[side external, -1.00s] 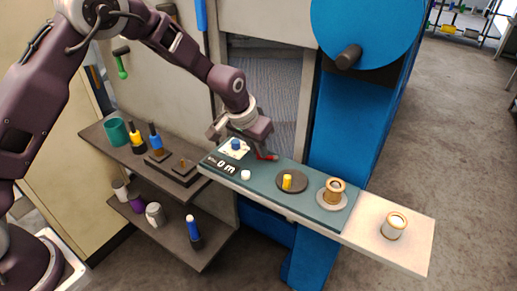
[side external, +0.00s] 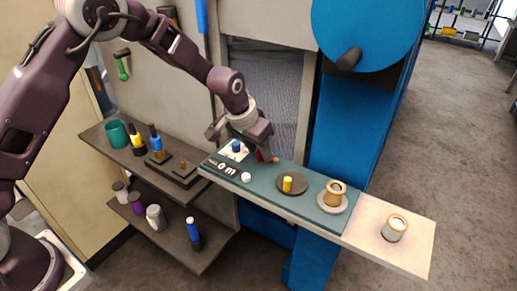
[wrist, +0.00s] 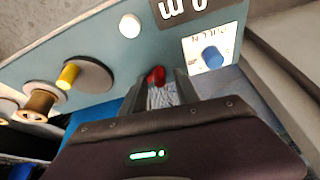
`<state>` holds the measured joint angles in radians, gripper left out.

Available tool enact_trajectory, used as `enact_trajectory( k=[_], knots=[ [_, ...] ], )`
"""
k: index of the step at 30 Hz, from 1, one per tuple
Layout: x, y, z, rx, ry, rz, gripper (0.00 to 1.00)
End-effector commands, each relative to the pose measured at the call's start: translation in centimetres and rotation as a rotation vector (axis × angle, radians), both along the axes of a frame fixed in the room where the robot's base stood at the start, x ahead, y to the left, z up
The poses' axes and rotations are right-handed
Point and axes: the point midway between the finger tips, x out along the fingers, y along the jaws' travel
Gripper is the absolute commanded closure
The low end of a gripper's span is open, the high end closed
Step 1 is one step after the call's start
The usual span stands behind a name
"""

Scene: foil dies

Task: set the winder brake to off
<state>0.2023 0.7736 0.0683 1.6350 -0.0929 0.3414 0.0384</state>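A red handle (wrist: 154,77) stands at the edge of the teal panel (wrist: 120,58), right at my fingertips in the wrist view. In the side view only a small part of the red handle (side external: 261,157) shows beside my fingers. My gripper (side external: 268,157) points down at the panel's far edge. In the wrist view my gripper (wrist: 163,88) shows a gap between its fingers, with the red handle at the left finger's tip; contact is unclear. A blue knob (wrist: 212,57) sits on a white label to the right. No readable label marks which control is the winder brake.
On the panel are a white button (side external: 246,177), a yellow peg on a dark disc (side external: 287,185) and a brass spool (side external: 334,194). A white-and-tan cup (side external: 394,228) stands on the pale shelf end. A blue machine (side external: 346,130) rises behind.

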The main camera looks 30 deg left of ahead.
Motion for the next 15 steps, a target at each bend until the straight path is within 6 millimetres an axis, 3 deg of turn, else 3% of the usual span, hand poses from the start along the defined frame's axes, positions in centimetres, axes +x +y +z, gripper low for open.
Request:
enact_trajectory(
  k=[4,12,15],
  knots=[
    [-0.4,0.0,1.1,0.0,-0.001,0.0,0.63],
    [-2.4,0.3,5.9,0.0,-0.002,0.0,0.63],
    [-2.7,0.3,6.5,0.0,-0.001,0.0,0.63]
  ],
)
